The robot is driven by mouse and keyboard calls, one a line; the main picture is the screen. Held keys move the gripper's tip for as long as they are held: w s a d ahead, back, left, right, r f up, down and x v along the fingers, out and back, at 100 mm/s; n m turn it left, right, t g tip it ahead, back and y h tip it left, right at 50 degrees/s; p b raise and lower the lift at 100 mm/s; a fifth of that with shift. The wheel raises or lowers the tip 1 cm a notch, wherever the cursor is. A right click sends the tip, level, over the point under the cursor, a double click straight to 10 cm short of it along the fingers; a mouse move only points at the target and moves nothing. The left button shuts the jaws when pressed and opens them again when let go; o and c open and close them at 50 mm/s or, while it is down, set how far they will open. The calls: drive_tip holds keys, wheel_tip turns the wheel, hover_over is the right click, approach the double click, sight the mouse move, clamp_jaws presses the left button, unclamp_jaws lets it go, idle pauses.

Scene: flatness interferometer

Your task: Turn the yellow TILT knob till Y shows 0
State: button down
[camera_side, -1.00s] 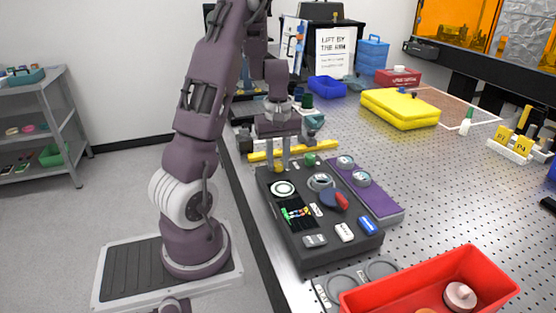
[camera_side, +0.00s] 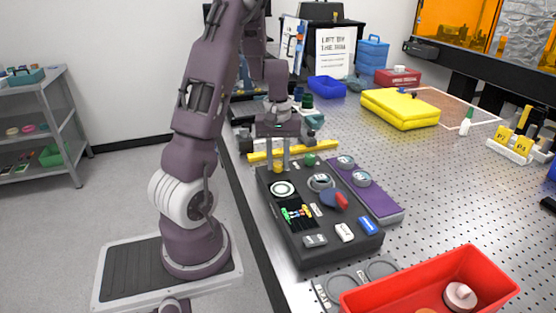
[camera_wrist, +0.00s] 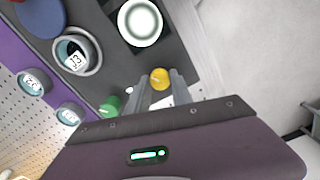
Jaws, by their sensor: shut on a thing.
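The yellow TILT knob (camera_side: 278,168) is at the far left corner of the dark control box (camera_side: 340,252). It also shows in the wrist view (camera_wrist: 160,77), between my fingertips. My gripper (camera_side: 279,162) points down over it and is shut on it; the wrist view shows the two fingers (camera_wrist: 160,88) on either side. A small dark screen (camera_side: 297,214) on the box has coloured lines, too small to read, so I cannot tell the Y value. A round white display (camera_side: 283,189) sits in front of the knob, also in the wrist view (camera_wrist: 140,22).
A green knob (camera_side: 310,159) stands close beside the yellow one, also in the wrist view (camera_wrist: 110,105). A yellow bar (camera_side: 325,148) lies just behind the box. A purple tray (camera_side: 387,210) with grey-rimmed discs adjoins the right side. A red bin (camera_side: 485,260) stands in front.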

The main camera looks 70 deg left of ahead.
sight(278, 164)
drive_tip(key=c, duration=1.1)
unclamp_jaws()
wheel_tip(278, 164, up, 7)
drive_tip(key=shift+r, duration=0.1)
idle(0.5)
drive_tip(key=d+r+m+t, duration=0.1)
drive_tip(key=d+r+m, duration=0.25)
drive_tip(key=d, duration=0.45)
drive_tip(key=d+r+m+t, duration=0.2)
drive_tip(key=d+r+m, duration=0.15)
drive_tip(key=d, duration=0.45)
drive_tip(key=s+d+m+t, duration=0.1)
drive_tip(key=s+d+m, duration=0.1)
drive_tip(key=s+d, duration=0.1)
drive_tip(key=s+d+r+m, duration=0.1)
drive_tip(key=s+d+m, duration=0.2)
drive_tip(key=d, duration=0.2)
drive_tip(key=s+d+r+m+t, duration=0.1)
drive_tip(key=s+d+m, duration=0.1)
drive_tip(key=s+d, duration=0.1)
drive_tip(key=shift+s+d+r+t, duration=0.1)
drive_tip(key=shift+s+d+t, duration=0.15)
drive_tip(key=shift+d, duration=0.35)
